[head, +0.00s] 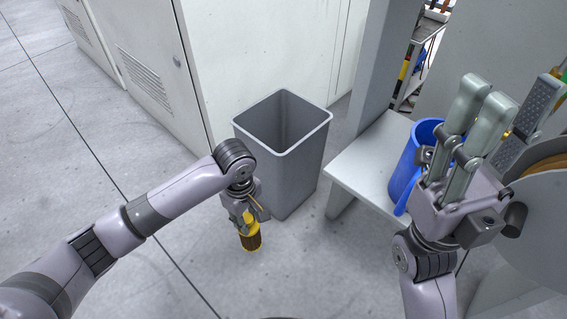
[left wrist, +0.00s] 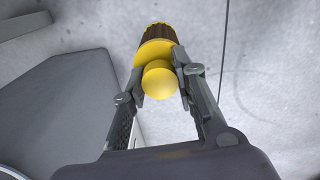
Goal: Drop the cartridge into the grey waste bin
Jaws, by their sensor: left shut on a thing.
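The cartridge (head: 250,236) is yellow with a dark brown ribbed end. My left gripper (head: 247,217) is shut on it and holds it over the floor, in front of the bin, with the brown end down. The left wrist view shows the cartridge (left wrist: 157,52) between the two fingers of my left gripper (left wrist: 160,80). The grey waste bin (head: 302,150) is a tall, square, open-topped bin on the floor, behind the left gripper. Its visible inside looks empty, but its bottom is hidden. My right gripper (head: 482,125) is raised at the right, its fingers pointing up; its opening is unclear.
A blue bucket (head: 408,165) stands on a light grey ledge (head: 350,170) right of the bin, partly behind my right gripper. White cabinets (head: 255,50) stand behind the bin. A grey machine with a round part (head: 540,185) is at the far right. The floor at the left is clear.

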